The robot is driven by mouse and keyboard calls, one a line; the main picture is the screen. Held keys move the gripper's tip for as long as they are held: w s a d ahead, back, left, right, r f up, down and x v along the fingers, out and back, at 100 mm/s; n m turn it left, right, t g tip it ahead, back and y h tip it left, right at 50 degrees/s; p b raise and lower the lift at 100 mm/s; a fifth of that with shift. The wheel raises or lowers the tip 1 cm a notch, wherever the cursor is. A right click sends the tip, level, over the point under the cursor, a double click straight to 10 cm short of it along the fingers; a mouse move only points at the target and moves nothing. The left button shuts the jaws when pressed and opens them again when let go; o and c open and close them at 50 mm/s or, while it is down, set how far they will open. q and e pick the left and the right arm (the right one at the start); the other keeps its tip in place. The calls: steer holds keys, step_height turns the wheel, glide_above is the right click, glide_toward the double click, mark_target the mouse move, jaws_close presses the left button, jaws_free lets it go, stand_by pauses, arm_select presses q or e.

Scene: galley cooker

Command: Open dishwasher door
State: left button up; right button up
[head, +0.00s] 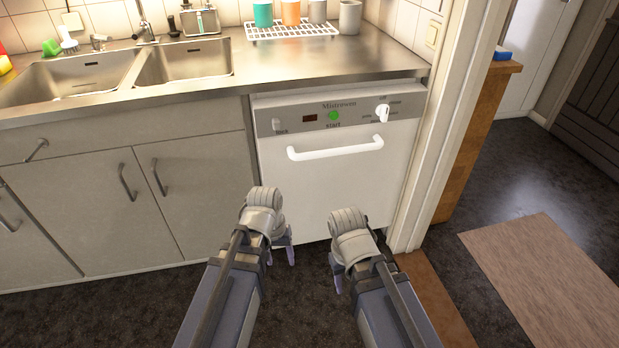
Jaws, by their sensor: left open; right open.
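The white dishwasher (330,190) stands under the counter, right of the grey cabinets. Its door is shut and upright. A white bar handle (335,148) runs across the upper door, below a grey control panel (290,120) with a green button and a white dial. My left gripper (281,257) is open and empty, low in front of the door's left part. My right gripper (336,283) is open, low in front of the door's right part, its fingers partly hidden by its own wrist. Both are below the handle and apart from it.
The steel counter (300,65) holds a double sink (182,62) and a white rack (290,31) with several cups. Cabinets with bar handles (158,177) lie to the left. A white door frame (440,140) stands close on the dishwasher's right. Dark floor (130,310) is free in front.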

arm_select(q)
steer(key=w+f+n+h+b, duration=0.2)
steer(key=w+f+b, duration=0.25)
steer(key=f, duration=0.25)
steer(key=n+t+h+b, duration=0.5)
steer(key=n+h, duration=0.9)
steer(key=n, duration=0.7)
glide_toward(313, 155)
steer(key=w+d+f, duration=0.1)
steer(key=w+d, duration=0.1)
steer(key=shift+x, duration=3.8)
arm_select(e)
step_height(313, 155, down, 12)
arm_select(q)
steer(key=shift+s, duration=0.2)
steer(key=shift+c, duration=0.2)
jaws_close()
